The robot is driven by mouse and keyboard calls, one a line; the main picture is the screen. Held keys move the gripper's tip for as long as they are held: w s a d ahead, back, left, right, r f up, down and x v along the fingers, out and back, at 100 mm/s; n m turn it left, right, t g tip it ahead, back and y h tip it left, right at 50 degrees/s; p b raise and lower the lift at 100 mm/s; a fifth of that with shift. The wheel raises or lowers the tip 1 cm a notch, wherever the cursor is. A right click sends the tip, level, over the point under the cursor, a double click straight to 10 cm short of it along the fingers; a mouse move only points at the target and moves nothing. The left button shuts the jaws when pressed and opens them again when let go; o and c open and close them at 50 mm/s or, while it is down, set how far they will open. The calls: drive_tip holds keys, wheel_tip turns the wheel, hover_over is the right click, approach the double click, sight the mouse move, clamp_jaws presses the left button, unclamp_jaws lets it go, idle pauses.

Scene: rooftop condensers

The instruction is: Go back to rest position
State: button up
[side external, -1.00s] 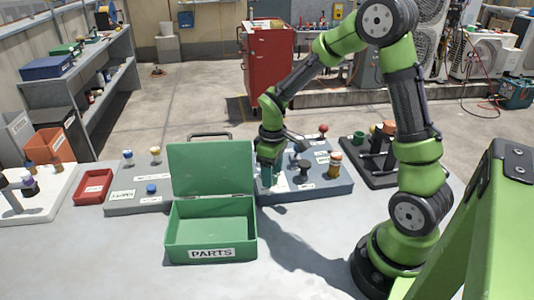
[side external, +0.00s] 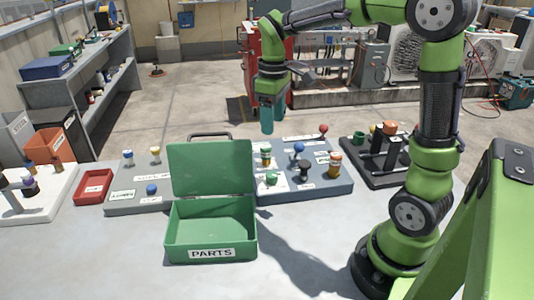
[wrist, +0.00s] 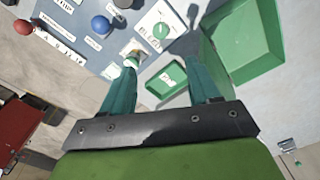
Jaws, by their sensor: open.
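My gripper (side external: 267,121) is raised above the back edge of the grey-blue control panel (side external: 318,190). In the wrist view its two teal fingers (wrist: 162,95) are apart with nothing held between them. The blue knob (wrist: 100,25) and red knob (wrist: 23,27) also show in the wrist view.
An open green PARTS box (side external: 211,253) stands in front of the panel, its lid upright. A red tray (side external: 93,187) and a second panel (side external: 130,203) lie to the left. A black fixture (side external: 375,175) stands right. The front tabletop (side external: 120,265) is clear.

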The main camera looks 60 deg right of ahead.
drive_tip(key=shift+r, duration=0.2)
drive_tip(key=s+a+r+m+t+y, duration=0.2)
drive_tip(key=s+a+m+t, duration=0.4)
drive_tip(key=s+a, duration=0.4)
drive_tip(key=shift+s+r+t, duration=0.2)
drive_tip(key=shift+s+t, duration=0.4)
drive_tip(key=shift+s, duration=0.5)
drive_tip(key=shift+a, duration=0.1)
